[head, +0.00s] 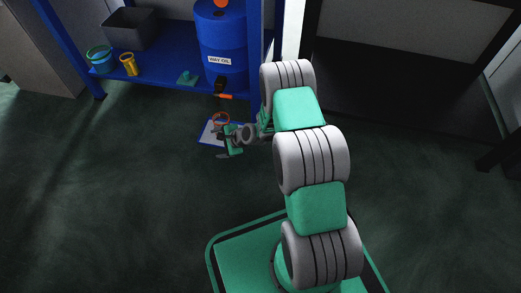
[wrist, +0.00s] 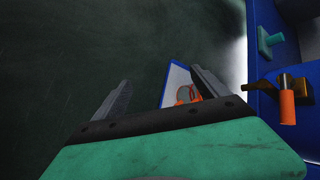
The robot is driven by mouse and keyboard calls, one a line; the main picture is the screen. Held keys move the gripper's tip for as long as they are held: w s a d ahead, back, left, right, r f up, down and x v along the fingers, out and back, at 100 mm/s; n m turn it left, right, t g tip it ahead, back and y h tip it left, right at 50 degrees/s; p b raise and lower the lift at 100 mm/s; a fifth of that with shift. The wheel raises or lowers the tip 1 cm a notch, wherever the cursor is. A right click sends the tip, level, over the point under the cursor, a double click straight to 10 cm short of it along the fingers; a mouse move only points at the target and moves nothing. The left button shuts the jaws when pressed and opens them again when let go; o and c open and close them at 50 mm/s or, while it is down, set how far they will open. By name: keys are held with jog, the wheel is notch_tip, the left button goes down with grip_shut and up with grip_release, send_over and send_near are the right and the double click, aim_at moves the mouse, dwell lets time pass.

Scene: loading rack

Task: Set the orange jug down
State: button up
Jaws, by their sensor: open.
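The orange jug (head: 221,118) shows as a small orange rim above a white, blue-edged mat (head: 207,132) on the floor in front of the shelf. My gripper (head: 226,142) is just in front of it in the head view and hides part of the mat. In the wrist view my gripper (wrist: 160,75) has its two fingers wide apart. The orange jug (wrist: 184,94) shows there beyond the gripper's palm, near the right finger, partly hidden. Its base is hidden, so I cannot tell exactly how it rests on the mat (wrist: 174,78).
A blue drum (head: 222,38) labelled WAY OIL stands on the blue shelf, with an orange-handled tap (wrist: 287,105) jutting out near the jug. A grey bin (head: 131,28), a yellow cup (head: 129,65) and a green piece (head: 187,78) are also there. The floor left of the mat is clear.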

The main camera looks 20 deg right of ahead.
jog(key=s+d+r+n+g+h, duration=0.2)
jog(key=s+r+n, duration=0.6)
jog(key=s+r, duration=0.6)
jog(key=s+d+r+n+g+h, duration=0.2)
jog(key=s+d+r+n, duration=0.3)
jog(key=s+r+n, duration=0.4)
jog(key=s+r+h, duration=0.1)
jog(key=s+r, duration=0.4)
jog(key=r, duration=0.2)
jog(key=shift+s+d+r+g+h, duration=0.15)
jog(key=shift+s+d+g+h, duration=0.1)
jog(key=shift+s+g+h, duration=0.15)
